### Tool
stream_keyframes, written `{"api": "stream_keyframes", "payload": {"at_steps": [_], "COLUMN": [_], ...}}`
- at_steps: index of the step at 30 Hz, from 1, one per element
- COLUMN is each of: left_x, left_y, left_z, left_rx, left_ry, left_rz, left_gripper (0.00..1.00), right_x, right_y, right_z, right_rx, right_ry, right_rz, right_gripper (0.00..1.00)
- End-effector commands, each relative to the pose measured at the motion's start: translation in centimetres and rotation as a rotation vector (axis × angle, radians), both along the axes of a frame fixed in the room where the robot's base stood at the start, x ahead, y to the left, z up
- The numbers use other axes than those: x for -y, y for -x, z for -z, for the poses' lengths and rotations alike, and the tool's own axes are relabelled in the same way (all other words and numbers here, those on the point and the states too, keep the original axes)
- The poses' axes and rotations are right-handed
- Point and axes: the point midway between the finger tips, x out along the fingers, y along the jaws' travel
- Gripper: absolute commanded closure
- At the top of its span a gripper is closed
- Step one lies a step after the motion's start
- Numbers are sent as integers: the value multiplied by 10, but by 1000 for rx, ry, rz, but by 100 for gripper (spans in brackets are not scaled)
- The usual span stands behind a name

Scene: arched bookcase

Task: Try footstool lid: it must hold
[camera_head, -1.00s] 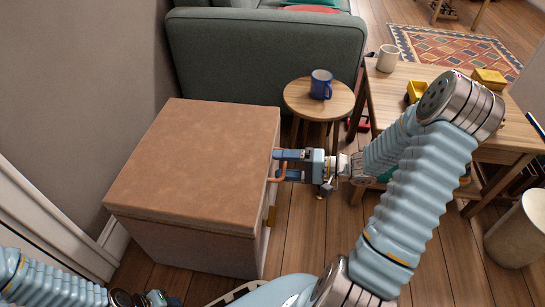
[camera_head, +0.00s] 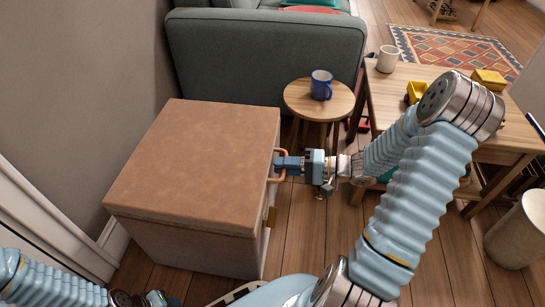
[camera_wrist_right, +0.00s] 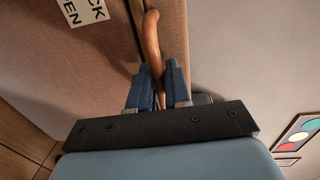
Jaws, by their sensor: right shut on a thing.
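The footstool (camera_head: 165,240) is a brown box standing by the wall, with its flat lid (camera_head: 195,150) lying down on it. A tan loop handle (camera_head: 282,152) sticks out from the lid's right edge. My right gripper (camera_head: 280,165) is shut on this loop; in the right wrist view the handle (camera_wrist_right: 152,40) passes between the blue fingers (camera_wrist_right: 162,85). A brass-coloured piece (camera_head: 271,216) sits on the box's right side below the lid. My left gripper (camera_head: 152,299) is only partly in view at the bottom left, and its jaws cannot be made out.
A round side table (camera_head: 300,97) with a blue mug (camera_head: 321,85) stands behind my right gripper. A wooden table (camera_head: 395,78) with a cream mug (camera_head: 388,58) and yellow toys is at right. A green sofa (camera_head: 260,50) is behind. A partly cut-off printed label (camera_wrist_right: 82,10) is on the footstool.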

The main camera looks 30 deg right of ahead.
Motion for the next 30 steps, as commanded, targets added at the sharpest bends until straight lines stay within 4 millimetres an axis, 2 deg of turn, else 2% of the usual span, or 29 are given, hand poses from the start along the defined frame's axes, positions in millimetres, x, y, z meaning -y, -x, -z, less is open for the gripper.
{"api": "stream_keyframes", "payload": {"at_steps": [30], "left_x": [0], "left_y": [0], "left_z": [-7], "left_rx": [0], "left_ry": [0], "left_rz": [0], "left_gripper": [64], "right_x": [0], "right_y": [0], "right_z": [-11], "right_rx": [1], "right_ry": [0], "right_rz": [1], "right_gripper": [100]}}
